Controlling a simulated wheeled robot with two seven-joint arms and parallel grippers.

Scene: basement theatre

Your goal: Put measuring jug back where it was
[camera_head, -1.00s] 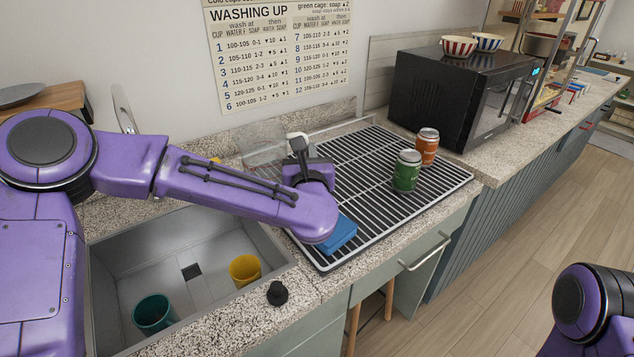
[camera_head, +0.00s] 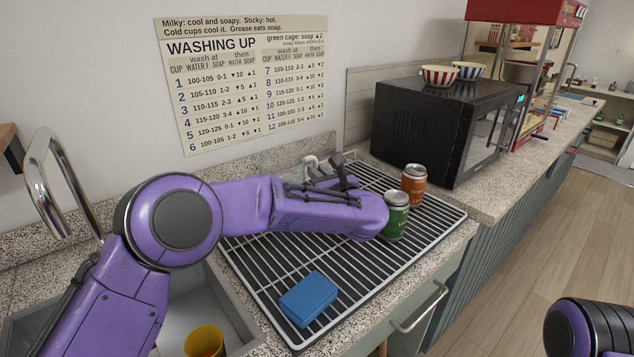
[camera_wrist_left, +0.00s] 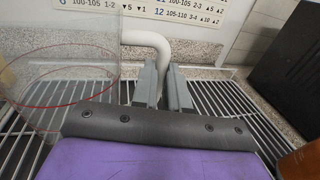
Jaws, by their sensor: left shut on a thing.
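The measuring jug is clear with red rings and a white handle. It stands out in the left wrist view at the left (camera_wrist_left: 62,75), with the handle (camera_wrist_left: 148,40) running between the fingers. My left gripper (camera_wrist_left: 162,88) is shut on that handle, above the wire drying rack (camera_wrist_left: 225,105). In the head view my left gripper (camera_head: 328,170) is over the back part of the rack (camera_head: 260,265). There my arm hides most of the jug, and only a bit of white handle (camera_head: 309,161) shows. I cannot tell whether the jug touches the rack.
A green can (camera_head: 396,216) and an orange can (camera_head: 413,184) stand on the rack's right side, close to my left forearm. A blue sponge (camera_head: 309,298) lies at its front. A black microwave (camera_head: 425,130) stands at the right. A yellow cup (camera_head: 204,342) is in the sink.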

